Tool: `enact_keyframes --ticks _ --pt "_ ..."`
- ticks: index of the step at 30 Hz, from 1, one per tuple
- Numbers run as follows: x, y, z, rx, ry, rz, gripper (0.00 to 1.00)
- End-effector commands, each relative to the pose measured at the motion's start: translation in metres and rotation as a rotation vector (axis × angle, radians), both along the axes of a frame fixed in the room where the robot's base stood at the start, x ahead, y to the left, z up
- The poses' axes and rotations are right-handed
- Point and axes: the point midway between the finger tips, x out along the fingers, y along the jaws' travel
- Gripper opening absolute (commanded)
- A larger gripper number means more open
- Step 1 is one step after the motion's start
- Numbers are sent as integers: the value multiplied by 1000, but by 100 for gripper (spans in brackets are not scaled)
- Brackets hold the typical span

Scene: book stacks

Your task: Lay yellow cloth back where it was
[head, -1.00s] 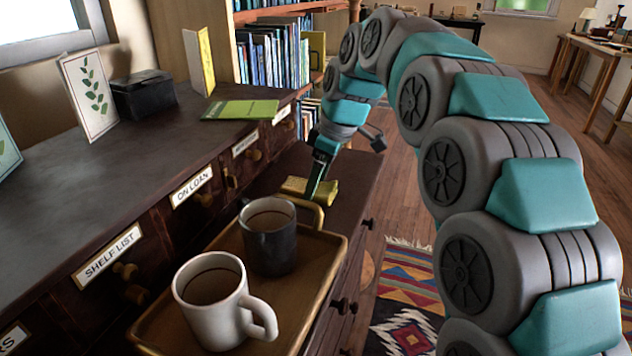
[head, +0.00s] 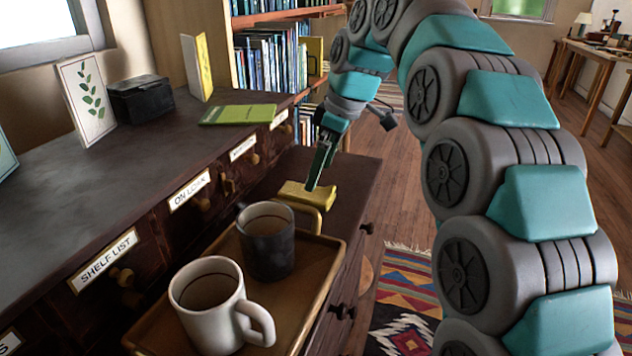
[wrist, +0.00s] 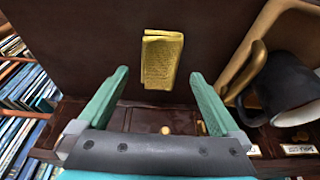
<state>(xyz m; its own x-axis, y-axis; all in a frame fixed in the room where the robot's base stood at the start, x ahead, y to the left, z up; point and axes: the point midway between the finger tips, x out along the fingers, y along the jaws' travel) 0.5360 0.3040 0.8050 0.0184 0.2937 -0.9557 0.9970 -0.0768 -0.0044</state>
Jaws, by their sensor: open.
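The yellow cloth (head: 305,195) lies folded on the dark lower ledge of the cabinet, just beyond the tray's far end. In the wrist view the cloth (wrist: 161,60) lies flat, ahead of and between the fingertips, apart from both. My gripper (head: 319,172) hangs just above the cloth in the head view, its fingers pointing down. In the wrist view my gripper (wrist: 158,76) has its two green fingers spread wide with nothing between them.
A brown tray (head: 318,290) holds a white mug (head: 212,310) and a dark mug (head: 266,245) close to the cloth. Labelled drawers with knobs run along the ledge's back. A green book (head: 238,115) lies on the upper top. Bare ledge (wrist: 95,40) surrounds the cloth.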

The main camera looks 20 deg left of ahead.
Motion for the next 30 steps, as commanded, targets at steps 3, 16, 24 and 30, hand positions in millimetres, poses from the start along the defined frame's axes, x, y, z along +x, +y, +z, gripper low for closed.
enact_keyframes --ticks 3,16,24,30 --pt "1 -4 16 3 -3 -1 100" --pt "0 -19 63 0 -1 -2 100" --pt "-1 -20 65 0 0 -1 100" --pt "-6 -31 63 -7 17 -45 100"
